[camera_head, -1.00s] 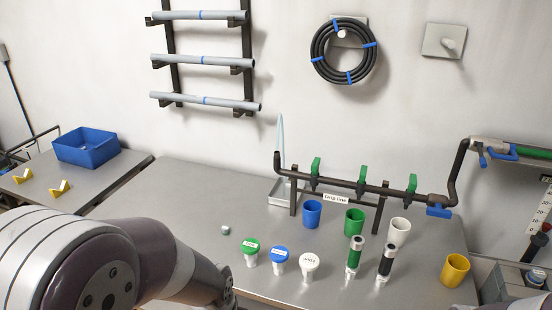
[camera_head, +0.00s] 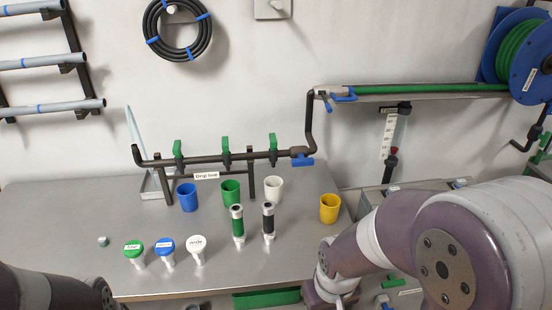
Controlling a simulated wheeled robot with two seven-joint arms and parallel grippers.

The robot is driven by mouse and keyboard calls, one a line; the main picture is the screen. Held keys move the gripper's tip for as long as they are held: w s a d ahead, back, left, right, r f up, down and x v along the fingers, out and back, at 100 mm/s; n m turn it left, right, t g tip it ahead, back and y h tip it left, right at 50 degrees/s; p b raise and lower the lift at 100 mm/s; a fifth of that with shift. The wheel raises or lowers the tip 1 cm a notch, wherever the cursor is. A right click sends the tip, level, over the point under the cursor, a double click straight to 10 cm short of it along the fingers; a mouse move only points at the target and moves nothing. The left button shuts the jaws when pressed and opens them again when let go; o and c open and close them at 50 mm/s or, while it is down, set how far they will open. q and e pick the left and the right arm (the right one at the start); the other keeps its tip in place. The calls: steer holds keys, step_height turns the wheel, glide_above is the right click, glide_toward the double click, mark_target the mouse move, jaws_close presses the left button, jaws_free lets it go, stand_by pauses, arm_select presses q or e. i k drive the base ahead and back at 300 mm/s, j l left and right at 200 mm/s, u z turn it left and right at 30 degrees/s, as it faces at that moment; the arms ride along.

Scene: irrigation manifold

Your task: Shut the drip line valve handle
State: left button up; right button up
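The drip line is a dark pipe manifold (camera_head: 215,157) standing on the grey table, with a "Drip line" label (camera_head: 206,175) on its front. Three green valve handles, left (camera_head: 178,148), middle (camera_head: 225,146) and right (camera_head: 272,142), stand upright along the pipe. A blue handle (camera_head: 302,161) sits at the pipe's right end and lies roughly along it. My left arm shows only at the lower left corner and my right arm comes in from the lower right. Both arms run off the bottom edge, so neither gripper's fingers show. Neither arm touches the manifold.
Blue (camera_head: 187,197), green (camera_head: 230,192), white (camera_head: 273,190) and yellow (camera_head: 329,208) cups stand in front of the manifold. Another blue handle (camera_head: 343,95) is by the green hose.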

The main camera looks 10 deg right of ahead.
mark_target(301, 161)
steer(key=i+z, duration=0.25)
steer(key=z, duration=0.15)
steer(key=i+z, duration=0.25)
steer(key=z, duration=0.15)
